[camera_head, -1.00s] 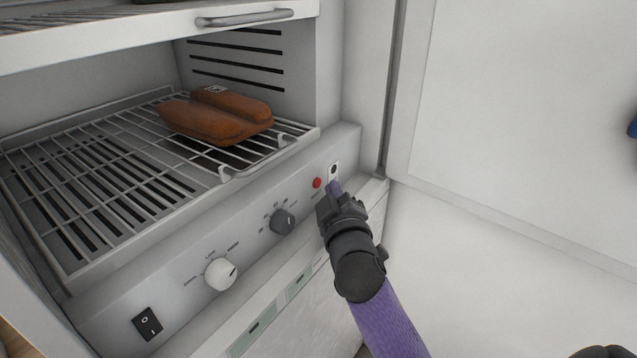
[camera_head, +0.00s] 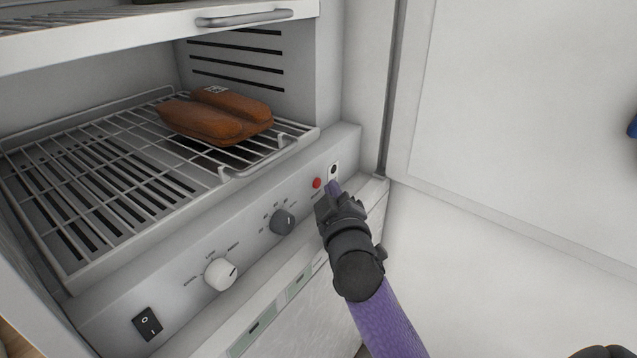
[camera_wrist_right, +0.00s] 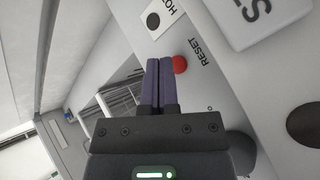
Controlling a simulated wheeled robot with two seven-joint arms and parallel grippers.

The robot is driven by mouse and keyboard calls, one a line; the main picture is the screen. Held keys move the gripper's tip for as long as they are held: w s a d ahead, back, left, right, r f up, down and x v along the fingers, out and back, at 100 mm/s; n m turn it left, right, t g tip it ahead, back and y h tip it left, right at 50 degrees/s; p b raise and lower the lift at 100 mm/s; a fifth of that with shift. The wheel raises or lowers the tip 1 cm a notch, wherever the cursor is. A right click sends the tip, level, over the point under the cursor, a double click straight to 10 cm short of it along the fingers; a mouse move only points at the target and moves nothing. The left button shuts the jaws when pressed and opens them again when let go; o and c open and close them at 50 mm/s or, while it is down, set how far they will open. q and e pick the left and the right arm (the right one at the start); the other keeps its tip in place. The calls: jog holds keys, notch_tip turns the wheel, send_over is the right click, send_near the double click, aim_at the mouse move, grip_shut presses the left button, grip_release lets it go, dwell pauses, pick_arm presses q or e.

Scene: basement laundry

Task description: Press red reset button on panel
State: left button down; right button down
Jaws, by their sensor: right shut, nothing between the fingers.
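The red reset button (camera_head: 317,183) is a small round button near the right end of the grey control panel (camera_head: 180,251). In the right wrist view the red button (camera_wrist_right: 180,64) sits beside the word RESET. My right gripper (camera_head: 332,187) is shut and empty, its purple fingertips just right of and slightly below the button in the head view. In the wrist view the right gripper's fingertips (camera_wrist_right: 159,62) are immediately left of the button; I cannot tell whether they touch it.
The panel also carries a dark knob (camera_head: 283,222), a white knob (camera_head: 220,273), a black rocker switch (camera_head: 147,324) and a white label with a black dot (camera_head: 334,171). Above it, a wire rack (camera_head: 90,190) holds brown padded objects (camera_head: 215,115). A white wall (camera_head: 520,130) stands at right.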

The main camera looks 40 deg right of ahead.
jog(key=shift+w+a, duration=0.1)
jog(key=shift+w, duration=0.2)
pick_arm(q)
jog(key=shift+w, duration=0.45)
jog(key=shift+s, duration=0.5)
pick_arm(e)
jog(key=shift+w+a, duration=0.1)
jog(key=shift+w, duration=0.25)
pick_arm(q)
jog(key=shift+w, duration=0.15)
pick_arm(e)
jog(key=shift+s+r+p, duration=0.1)
jog(key=shift+s+p, duration=0.3)
jog(key=shift+s, duration=0.05)
jog(key=shift+s+d, duration=0.2)
jog(key=shift+s, duration=0.1)
pick_arm(q)
jog(key=shift+w+r, duration=0.35)
